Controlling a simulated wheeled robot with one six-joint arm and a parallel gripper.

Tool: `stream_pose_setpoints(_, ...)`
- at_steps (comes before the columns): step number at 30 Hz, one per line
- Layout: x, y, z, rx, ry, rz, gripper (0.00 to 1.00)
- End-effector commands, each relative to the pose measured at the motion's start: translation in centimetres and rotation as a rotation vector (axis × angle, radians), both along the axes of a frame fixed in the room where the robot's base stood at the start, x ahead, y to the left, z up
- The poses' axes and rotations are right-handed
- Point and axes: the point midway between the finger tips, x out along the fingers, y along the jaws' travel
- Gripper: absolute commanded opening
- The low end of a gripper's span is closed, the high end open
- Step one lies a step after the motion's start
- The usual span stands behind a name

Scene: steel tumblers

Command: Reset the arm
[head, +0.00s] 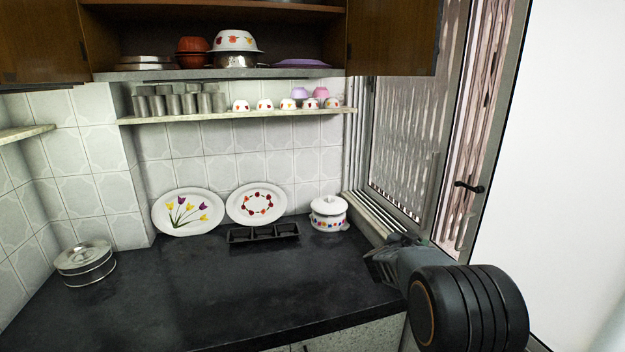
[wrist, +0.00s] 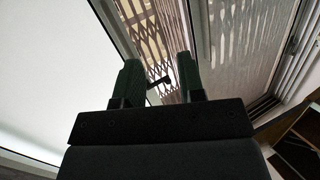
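My gripper (head: 377,266) is at the right end of the dark counter, near the window, in the head view. In the wrist view my gripper (wrist: 160,82) shows two dark green fingers standing apart with nothing between them. The window handle (wrist: 160,81) appears in the gap, well behind the fingers. Several steel tumblers (head: 190,103) stand in rows at the left of the narrow wall shelf (head: 235,116), far from my gripper.
A white lidded pot (head: 328,213), a black divided tray (head: 263,233) and two decorated plates (head: 188,212) (head: 257,204) stand at the back of the counter (head: 205,290). A round steel tin (head: 86,263) is at left. The counter's middle is clear. The open window (head: 415,160) is close at right.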

Motion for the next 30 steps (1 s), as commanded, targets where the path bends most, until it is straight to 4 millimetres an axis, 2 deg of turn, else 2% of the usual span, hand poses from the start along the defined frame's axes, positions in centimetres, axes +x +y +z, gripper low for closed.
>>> stream_pose_setpoints(1, 0.8, 1.5, -1.8, 0.059, 0.034, 0.109, 0.36)
stream_pose_setpoints(4, 1.0, 5.6, -3.8, 0.198, 0.113, 0.354, 0.36)
stream_pose_setpoints(7, -1.1, 10.2, -5.0, 0.335, 0.245, 0.574, 0.36)
stream_pose_setpoints(8, -2.3, 11.5, -5.3, 0.373, 0.293, 0.631, 0.36)
stream_pose_setpoints(11, -7.4, 15.1, -6.0, 0.481, 0.489, 0.784, 0.36)
stream_pose_setpoints(13, -12.1, 16.7, -6.3, 0.532, 0.650, 0.853, 0.36)
stream_pose_setpoints(15, -17.3, 17.4, -6.5, 0.559, 0.818, 0.884, 0.36)
stream_pose_setpoints(18, -24.1, 17.1, -6.3, 0.553, 1.020, 0.874, 0.36)
stream_pose_setpoints(21, -28.6, 16.2, -5.7, 0.505, 1.131, 0.852, 0.36)
stream_pose_setpoints(24, -30.8, 15.6, -4.9, 0.441, 1.150, 0.848, 0.36)
stream_pose_setpoints(30, -31.8, 15.7, -3.0, 0.380, 1.074, 0.863, 0.36)
